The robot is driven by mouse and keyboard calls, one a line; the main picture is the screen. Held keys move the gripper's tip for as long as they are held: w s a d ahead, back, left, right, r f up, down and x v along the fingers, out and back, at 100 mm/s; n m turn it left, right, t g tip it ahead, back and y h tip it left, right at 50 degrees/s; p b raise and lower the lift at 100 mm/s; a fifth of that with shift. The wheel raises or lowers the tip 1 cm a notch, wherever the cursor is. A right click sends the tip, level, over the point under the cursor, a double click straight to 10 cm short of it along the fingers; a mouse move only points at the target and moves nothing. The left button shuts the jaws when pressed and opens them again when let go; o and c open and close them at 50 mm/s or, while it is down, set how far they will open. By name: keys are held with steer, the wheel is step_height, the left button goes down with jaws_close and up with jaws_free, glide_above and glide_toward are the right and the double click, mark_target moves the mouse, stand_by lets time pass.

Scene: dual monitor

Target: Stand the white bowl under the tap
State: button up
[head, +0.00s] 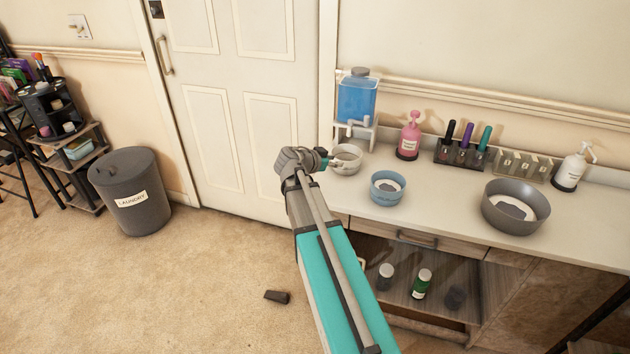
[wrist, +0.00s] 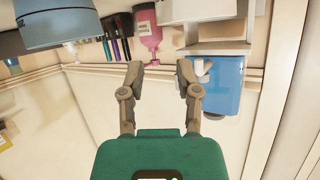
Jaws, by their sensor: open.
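The white bowl (head: 346,163) stands upright on the counter at the front foot of the blue water dispenser (head: 357,98). Its white tap (head: 351,124) is on the dispenser's front, above and behind the bowl in the head view; I cannot tell whether the bowl is directly below the spout. My gripper (head: 327,161) is at the bowl's left side, close to its rim; contact is unclear. In the wrist view, which is upside down, my gripper (wrist: 160,73) is open with nothing between the fingers. The dispenser (wrist: 214,84) is right of them there.
A blue bowl (head: 388,188) stands right of the white bowl, and a larger grey bowl (head: 516,207) is farther right. Counter (head: 440,206) is clear between the blue and grey bowls.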

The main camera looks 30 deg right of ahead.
steer(key=s+a+f+n+y, duration=0.3)
steer(key=s+a+n+y, duration=0.1)
steer(key=a, duration=0.7)
steer(key=s+a+f+n+g+y, duration=0.1)
steer(key=s+a+f+n+y, duration=0.3)
steer(key=a+n, duration=0.3)
steer(key=s+a+f+n+g+y, duration=0.1)
steer(key=s+a+f+n+y, duration=0.3)
steer(key=a, duration=1.1)
steer(key=shift+s+n+y, duration=0.5)
steer(key=shift+s+n, duration=0.25)
steer(key=shift+n, duration=0.25)
